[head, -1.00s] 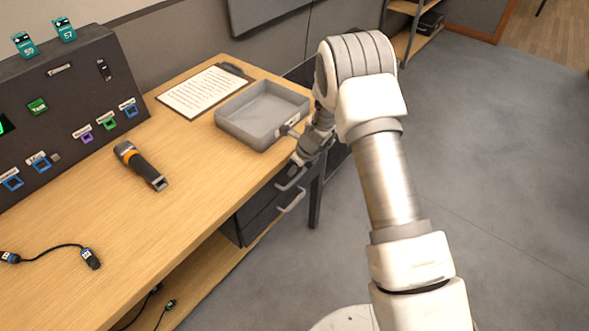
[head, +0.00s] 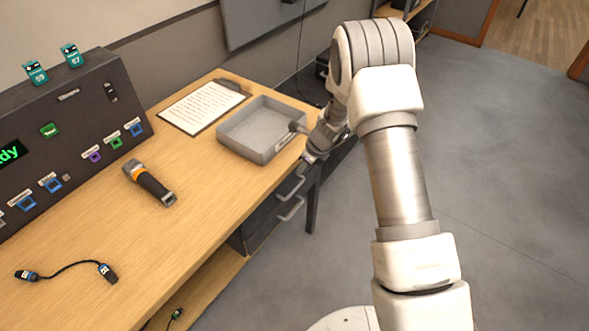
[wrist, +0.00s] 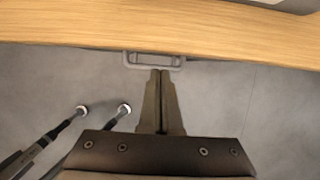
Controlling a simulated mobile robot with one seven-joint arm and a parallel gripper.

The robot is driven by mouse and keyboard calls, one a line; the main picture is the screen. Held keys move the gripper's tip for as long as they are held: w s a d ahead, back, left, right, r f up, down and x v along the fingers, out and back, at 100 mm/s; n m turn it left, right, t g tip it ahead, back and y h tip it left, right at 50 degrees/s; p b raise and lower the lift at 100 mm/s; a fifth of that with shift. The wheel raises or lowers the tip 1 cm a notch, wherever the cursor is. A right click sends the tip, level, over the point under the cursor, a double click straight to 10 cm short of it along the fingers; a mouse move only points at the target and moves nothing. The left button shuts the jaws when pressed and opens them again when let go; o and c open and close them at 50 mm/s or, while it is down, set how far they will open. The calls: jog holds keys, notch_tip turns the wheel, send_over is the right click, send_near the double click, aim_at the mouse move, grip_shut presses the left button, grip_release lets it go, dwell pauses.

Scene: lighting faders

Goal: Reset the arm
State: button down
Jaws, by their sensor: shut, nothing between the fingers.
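My arm reaches forward over the floor at the right of the desk in the head view. My gripper (wrist: 160,75) is shut and empty in the wrist view, its two fingers pressed together. The fingertips point at the desk edge, and a grey tray handle or drawer handle (wrist: 132,60) shows just behind them; I cannot tell whether they touch it. In the head view the gripper is mostly hidden by my own wrist beside the desk's right end.
The floor (head: 520,190) at right is clear.

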jog(key=shift+s+d+r, duration=0.1)
jog(key=shift+d+r, duration=0.1)
jog(key=shift+r, duration=0.15)
jog(key=s+d+r+n, duration=0.1)
jog(key=s+r+n, duration=0.25)
jog(key=r, duration=0.55)
jog(key=s+d+r+n+t, duration=0.1)
jog(key=s+r+n, duration=0.2)
jog(key=r+n, duration=0.35)
jog(key=s+d+r+n, duration=0.15)
jog(key=s+r, duration=0.25)
jog(key=r, duration=0.7)
jog(key=s+d+r+n+h, duration=0.1)
jog(key=s+d+r+n, duration=0.1)
jog(key=s+n, duration=0.2)
jog(key=s+d+r+n+t+h, duration=0.1)
jog(key=s+d+r+n, duration=0.2)
jog(key=s, duration=0.8)
jog(key=s+d+r+n+t+h, duration=0.1)
jog(key=s+d+r+n, duration=0.2)
jog(key=s+n, duration=0.3)
jog(key=shift+s+r+n+h, duration=0.25)
jog(key=shift+s+n+h, duration=0.1)
jog(key=shift+s, duration=0.3)
jog(key=shift+a, duration=0.1)
